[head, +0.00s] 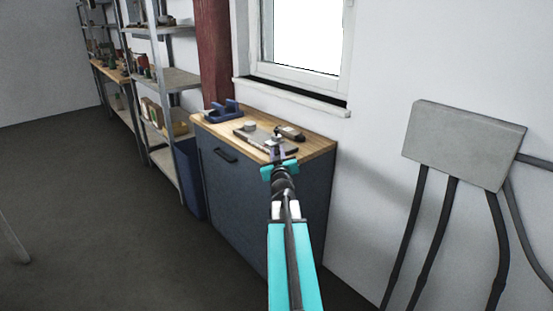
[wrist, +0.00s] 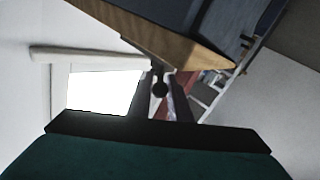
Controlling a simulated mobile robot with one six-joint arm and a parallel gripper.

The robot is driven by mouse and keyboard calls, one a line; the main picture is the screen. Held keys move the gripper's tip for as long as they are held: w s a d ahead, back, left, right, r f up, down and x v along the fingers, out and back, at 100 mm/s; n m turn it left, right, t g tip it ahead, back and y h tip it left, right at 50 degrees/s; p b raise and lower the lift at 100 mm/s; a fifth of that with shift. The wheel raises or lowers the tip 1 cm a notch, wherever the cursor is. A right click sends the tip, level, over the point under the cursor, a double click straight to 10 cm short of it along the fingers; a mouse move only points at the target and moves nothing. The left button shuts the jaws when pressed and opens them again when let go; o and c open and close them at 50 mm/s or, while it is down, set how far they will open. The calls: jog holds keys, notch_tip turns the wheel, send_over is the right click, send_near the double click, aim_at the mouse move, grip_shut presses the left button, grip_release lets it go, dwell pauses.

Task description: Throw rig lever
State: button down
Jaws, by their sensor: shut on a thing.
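The rig (head: 256,139) is a grey plate with small fittings on the wooden top of a dark blue cabinet. My gripper (head: 277,152), at the end of the teal arm, is at the plate's front right edge. In the wrist view my gripper's two dark fingers (wrist: 162,97) stand either side of a small dark round knob (wrist: 160,88), seemingly the lever's end. My gripper is shut on it. The lever's shaft and pivot are mostly hidden by my gripper in the head view.
A dark tool-like object (head: 290,133) lies behind the plate, and a blue holder (head: 222,112) stands at the back left. The window sill (head: 290,97) is above. Shelves (head: 172,80) stand left; a grey wall box (head: 464,143) with cables hangs right.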

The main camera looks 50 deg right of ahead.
jog(key=shift+s+a+f, duration=0.1)
jog(key=shift+a+f, duration=0.05)
jog(key=shift+f, duration=0.1)
jog(key=c, duration=1.8)
grip_release()
jog(key=shift+s, duration=0.1)
jog(key=shift+a, duration=0.1)
